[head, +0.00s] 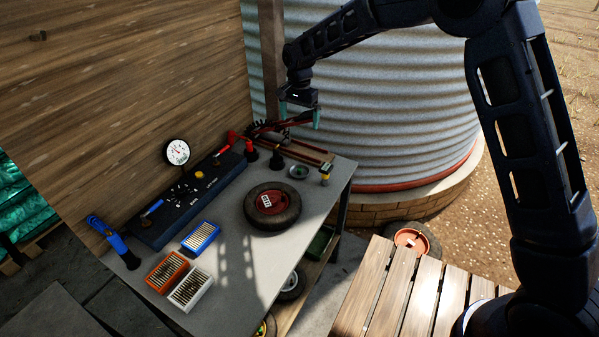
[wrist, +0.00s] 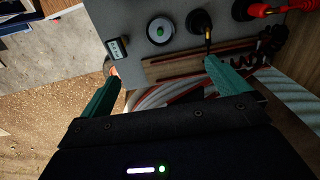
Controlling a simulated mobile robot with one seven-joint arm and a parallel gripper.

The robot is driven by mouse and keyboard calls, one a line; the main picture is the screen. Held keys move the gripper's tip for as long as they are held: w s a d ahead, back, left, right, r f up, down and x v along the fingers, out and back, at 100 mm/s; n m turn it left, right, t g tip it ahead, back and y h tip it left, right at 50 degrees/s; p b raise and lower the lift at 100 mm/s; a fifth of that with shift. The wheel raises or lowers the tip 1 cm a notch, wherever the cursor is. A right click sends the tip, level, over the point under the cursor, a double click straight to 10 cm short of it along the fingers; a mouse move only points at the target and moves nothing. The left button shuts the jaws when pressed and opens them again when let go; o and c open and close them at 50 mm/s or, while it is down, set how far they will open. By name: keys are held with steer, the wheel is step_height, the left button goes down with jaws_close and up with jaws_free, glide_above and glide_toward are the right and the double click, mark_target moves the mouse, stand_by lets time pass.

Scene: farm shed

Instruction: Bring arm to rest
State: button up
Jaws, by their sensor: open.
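My gripper (head: 300,114) is at the end of my raised arm, above the far end of the grey workbench (head: 228,281), in front of the corrugated tank. Its two green fingers are spread apart with nothing between them. In the wrist view my gripper (wrist: 163,88) also shows open and empty, with the bench top and its far-end items beyond the fingertips. It appears to touch nothing. My arm reaches across the upper part of the head view from the right side.
A corrugated tank (head: 400,110) stands behind. A slatted wooden table (head: 392,292) is at the front right.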

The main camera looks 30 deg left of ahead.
step_height(320, 180, down, 8)
steer(key=shift+f, duration=0.25)
steer(key=shift+r, duration=0.15)
stand_by(0.6)
